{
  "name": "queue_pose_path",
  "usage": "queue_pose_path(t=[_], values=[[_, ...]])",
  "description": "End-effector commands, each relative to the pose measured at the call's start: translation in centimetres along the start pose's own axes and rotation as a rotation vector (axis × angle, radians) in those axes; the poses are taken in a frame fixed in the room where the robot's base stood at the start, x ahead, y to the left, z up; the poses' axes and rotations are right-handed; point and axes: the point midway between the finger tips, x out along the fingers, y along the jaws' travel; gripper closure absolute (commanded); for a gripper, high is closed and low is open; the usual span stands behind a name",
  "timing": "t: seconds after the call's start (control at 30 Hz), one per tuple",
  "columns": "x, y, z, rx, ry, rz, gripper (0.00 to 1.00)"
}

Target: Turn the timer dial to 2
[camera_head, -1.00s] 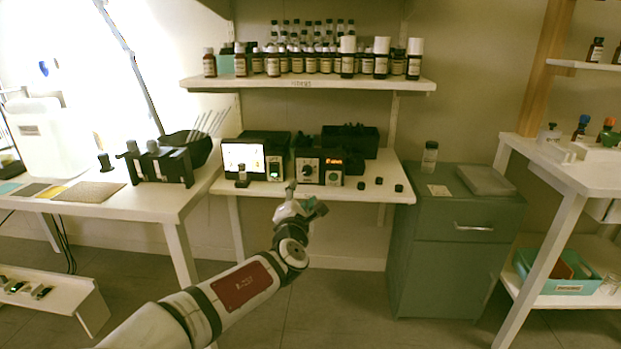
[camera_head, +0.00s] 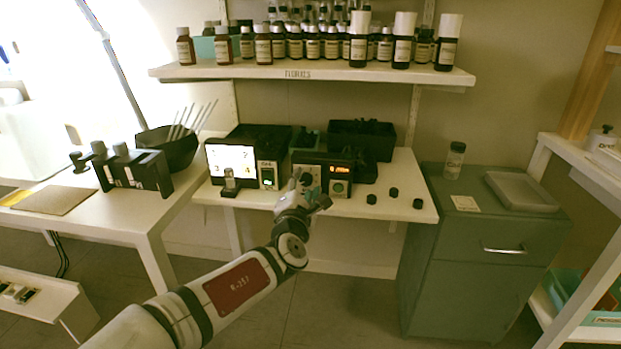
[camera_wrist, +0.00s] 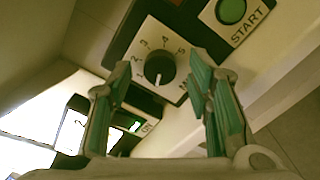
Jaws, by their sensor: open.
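The timer dial (camera_wrist: 160,68) is a round black knob on a white panel with printed numbers 1 to 5. Its white mark points down in the wrist view, away from the numbers. My gripper (camera_wrist: 155,77) is open, with green-lined fingers either side of the dial in the picture; I see no contact. In the head view my gripper (camera_head: 302,184) is in front of the timer box (camera_head: 322,160) and covers much of the dial panel. A green START button (camera_wrist: 231,10) is beside the dial panel.
A lit screen (camera_head: 229,158) and a small switch box with a green light (camera_head: 267,175) stand left of the timer. Several black knobs (camera_head: 393,192) lie on the table to the right. A bottle shelf (camera_head: 320,73) hangs above.

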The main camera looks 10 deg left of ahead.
Motion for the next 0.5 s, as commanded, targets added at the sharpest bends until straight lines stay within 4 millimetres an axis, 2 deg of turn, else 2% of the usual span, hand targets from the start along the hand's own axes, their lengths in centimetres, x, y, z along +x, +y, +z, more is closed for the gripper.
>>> queue_pose_path(t=[0.37,0.5], values=[[-0.17,0.04,-0.07,0.0,0.0,0.0,0.54],[-0.17,0.04,-0.07,0.0,0.0,0.0,0.86]])
